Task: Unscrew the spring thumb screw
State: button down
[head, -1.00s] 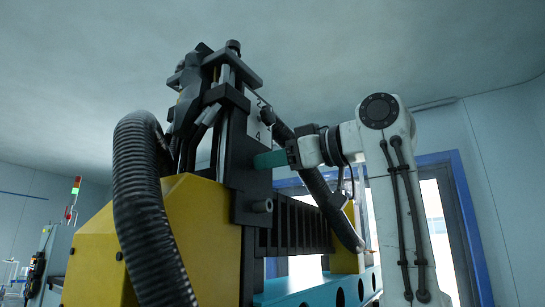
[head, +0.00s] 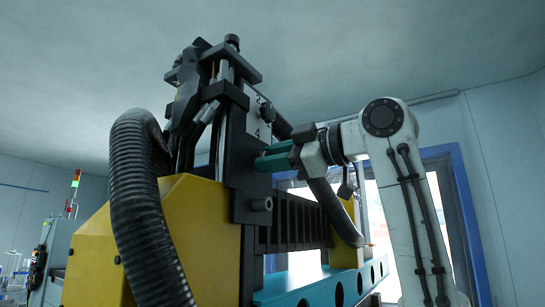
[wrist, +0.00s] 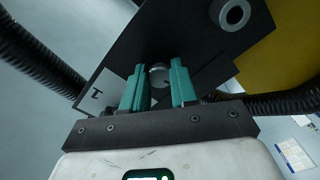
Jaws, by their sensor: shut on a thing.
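The spring thumb screw (wrist: 159,74) shows in the wrist view as a small round grey knob on a black plate (wrist: 165,35). My gripper (wrist: 158,85) has its two teal fingers on either side of the knob and is shut on it. In the head view my gripper (head: 275,158) reaches in from the right, with its fingers at the side of the black upright plate (head: 242,180). The screw is hidden behind the fingers there.
A black ribbed hose (head: 143,205) loops in front of the yellow machine body (head: 205,230). Another dark hose (head: 335,215) passes below my wrist. A grey round boss (wrist: 234,15) sticks out near the screw. A teal rail (head: 320,283) lies below.

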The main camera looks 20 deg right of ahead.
jog(key=shift+w+f, duration=0.1)
jog(key=shift+f, duration=0.1)
jog(key=c, duration=0.9)
grip_release()
jog(key=shift+r, duration=0.15)
jog(key=shift+d, duration=0.1)
jog(key=b+v, duration=0.4)
jog(key=v, duration=0.6)
jog(key=shift+s+d, duration=0.15)
jog(key=shift+s, duration=0.25)
